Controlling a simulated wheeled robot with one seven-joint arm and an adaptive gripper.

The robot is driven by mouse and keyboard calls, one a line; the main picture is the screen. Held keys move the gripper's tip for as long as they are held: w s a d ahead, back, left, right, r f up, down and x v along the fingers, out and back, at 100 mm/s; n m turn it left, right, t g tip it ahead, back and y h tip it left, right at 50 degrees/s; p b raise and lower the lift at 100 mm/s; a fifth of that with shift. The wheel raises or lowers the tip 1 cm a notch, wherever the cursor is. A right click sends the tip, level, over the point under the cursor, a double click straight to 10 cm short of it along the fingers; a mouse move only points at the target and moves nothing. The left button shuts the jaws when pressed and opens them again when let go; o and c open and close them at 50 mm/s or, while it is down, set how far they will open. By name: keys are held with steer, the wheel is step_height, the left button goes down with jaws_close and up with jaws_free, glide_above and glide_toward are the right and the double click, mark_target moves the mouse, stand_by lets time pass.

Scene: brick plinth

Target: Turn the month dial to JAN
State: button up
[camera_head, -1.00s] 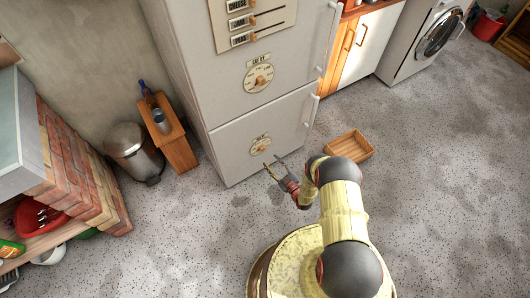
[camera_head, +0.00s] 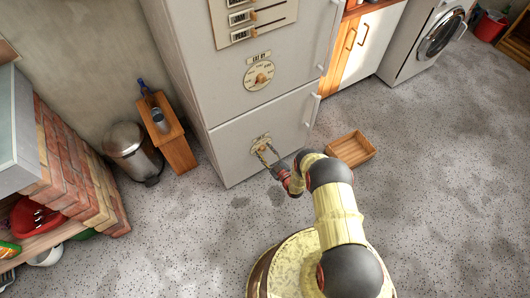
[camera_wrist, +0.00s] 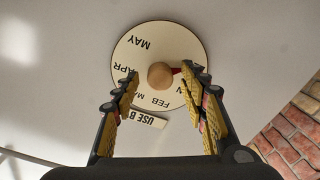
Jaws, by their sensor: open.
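The month dial (camera_head: 259,139) is the lower round cream dial on the front of the grey fridge, partly covered by my gripper in the head view. In the wrist view its face (camera_wrist: 150,45) shows MAY, APR and FEB, with other labels partly hidden by the fingers. A round wooden knob (camera_wrist: 160,76) sits at its centre. A red pointer (camera_wrist: 177,70) extends right from the knob, toward the right finger, which hides the label around it. My gripper (camera_wrist: 161,80) is open, its fingers on either side of the knob. Contact with the knob cannot be told.
An upper EAT BY dial (camera_head: 259,75) and a slider panel (camera_head: 252,18) are on the fridge (camera_head: 225,95). A wooden tray (camera_head: 351,149) lies on the floor to the right. A bin (camera_head: 131,150) and wooden stand (camera_head: 170,135) stand left. A brick plinth (camera_head: 80,170) is farther left.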

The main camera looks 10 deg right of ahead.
steer(key=shift+c, duration=0.8)
jaws_close()
steer(key=shift+f+m+b, duration=0.1)
steer(key=shift+m+b, duration=0.2)
steer(key=shift+m, duration=0.1)
steer(key=m+b, duration=0.1)
steer(key=m, duration=0.1)
steer(key=shift+m, duration=0.4)
steer(key=m, duration=0.6)
steer(key=shift+d+m, duration=0.1)
steer(key=shift+m, duration=0.2)
steer(key=shift+o, duration=0.4)
jaws_free()
